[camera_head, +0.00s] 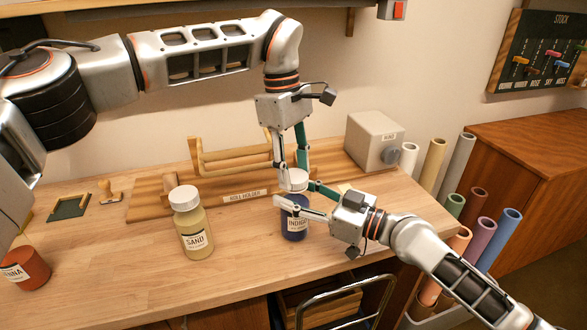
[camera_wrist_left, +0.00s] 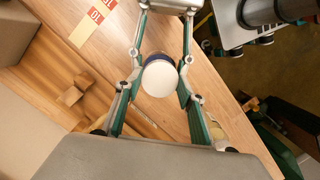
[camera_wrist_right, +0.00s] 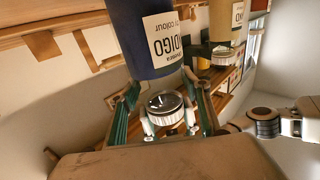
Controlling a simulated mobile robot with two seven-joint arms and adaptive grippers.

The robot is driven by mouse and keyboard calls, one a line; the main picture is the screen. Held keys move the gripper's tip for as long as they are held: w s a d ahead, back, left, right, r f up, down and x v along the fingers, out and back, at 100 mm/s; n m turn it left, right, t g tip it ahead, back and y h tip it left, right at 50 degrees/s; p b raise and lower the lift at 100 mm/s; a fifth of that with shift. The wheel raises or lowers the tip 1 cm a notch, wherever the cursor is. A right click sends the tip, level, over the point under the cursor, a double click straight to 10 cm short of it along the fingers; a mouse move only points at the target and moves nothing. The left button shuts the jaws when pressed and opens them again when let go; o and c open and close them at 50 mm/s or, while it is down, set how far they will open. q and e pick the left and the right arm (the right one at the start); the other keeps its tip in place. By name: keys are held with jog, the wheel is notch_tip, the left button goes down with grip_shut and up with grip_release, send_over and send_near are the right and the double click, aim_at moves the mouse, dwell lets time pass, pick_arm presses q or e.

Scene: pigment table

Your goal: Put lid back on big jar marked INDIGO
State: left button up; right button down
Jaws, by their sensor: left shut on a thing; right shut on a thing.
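The INDIGO jar (camera_head: 295,226) stands on the table, dark blue with a white label. Its white lid (camera_head: 297,180) is directly above it, and shows as a white disc (camera_wrist_left: 160,79) in the left wrist view. My left gripper (camera_head: 292,172) points down from above, shut on the lid. My right gripper (camera_head: 308,202) reaches in from the right, shut on the jar's upper part. In the right wrist view the jar (camera_wrist_right: 145,30) appears upside down, with the ribbed lid (camera_wrist_right: 166,112) beyond its end. I cannot tell whether the lid touches the rim.
A lidded SAND jar (camera_head: 195,230) stands to the left. A SIENNA-coloured jar (camera_head: 27,270) is at the left edge, its label partly cut off. The roll holder (camera_head: 160,198) and a grey box (camera_head: 373,140) stand behind. The tabletop (camera_head: 130,265) at front left is clear.

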pick_arm(q)
jog(key=m, duration=0.4)
jog(key=shift+m, duration=0.3)
jog(key=m+y, duration=0.1)
jog(key=m, duration=0.3)
jog(key=shift+d+m+g, duration=0.1)
jog(key=shift+m+g, duration=0.3)
jog(key=o, duration=0.8)
jog(key=shift+r, duration=0.1)
jog(key=shift+r, duration=2.15)
jog(key=shift+c, duration=0.5)
